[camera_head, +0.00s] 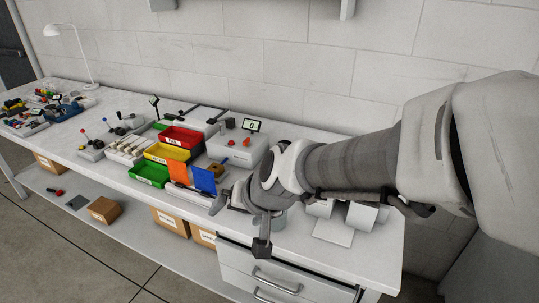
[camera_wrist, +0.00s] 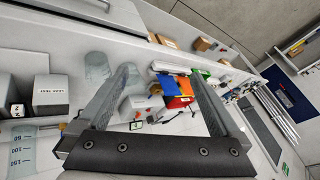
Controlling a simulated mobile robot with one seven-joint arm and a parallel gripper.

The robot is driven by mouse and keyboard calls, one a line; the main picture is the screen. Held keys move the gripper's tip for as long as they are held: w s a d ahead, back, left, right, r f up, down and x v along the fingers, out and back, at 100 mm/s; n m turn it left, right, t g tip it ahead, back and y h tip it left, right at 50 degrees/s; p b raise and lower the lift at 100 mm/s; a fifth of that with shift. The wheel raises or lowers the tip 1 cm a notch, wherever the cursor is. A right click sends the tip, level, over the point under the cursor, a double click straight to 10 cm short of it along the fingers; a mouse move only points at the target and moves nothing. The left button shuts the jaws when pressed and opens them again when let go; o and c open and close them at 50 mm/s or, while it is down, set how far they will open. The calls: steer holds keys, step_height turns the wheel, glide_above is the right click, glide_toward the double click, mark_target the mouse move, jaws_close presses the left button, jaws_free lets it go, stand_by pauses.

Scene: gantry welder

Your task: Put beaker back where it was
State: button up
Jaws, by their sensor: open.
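A clear beaker with graduation marks (camera_wrist: 22,150) shows at the lower left edge of the wrist view, partly cut off and outside my jaws. Two clear cylindrical vessels (camera_wrist: 97,66) also show left of the fingers in that view; I cannot tell what they are. In the head view, a greyish round shape (camera_head: 279,221) that may be the beaker sits on the bench, partly hidden behind my gripper. My gripper (camera_head: 240,227) is open above the bench's front edge. In the wrist view its fingers (camera_wrist: 162,76) are spread with nothing held between them.
White boxes (camera_head: 361,215), one labelled leak test in the wrist view (camera_wrist: 51,95), stand right of my gripper. Red, yellow and green bins (camera_head: 166,152) and orange and blue panels (camera_head: 205,180) stand to the left. Drawers (camera_head: 270,272) are below. The bench's right end (camera_head: 385,250) is clear.

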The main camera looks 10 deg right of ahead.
steer(key=s+d+r+n+h, duration=0.1)
steer(key=s+d+r+h, duration=0.1)
steer(key=s+d, duration=0.3)
steer(key=s+d+r+n+h, duration=0.1)
steer(key=s+d+r, duration=0.4)
steer(key=s+d, duration=0.1)
steer(key=shift+s+g+h, duration=0.3)
steer(key=shift+s+h, duration=0.1)
steer(key=shift+s, duration=0.25)
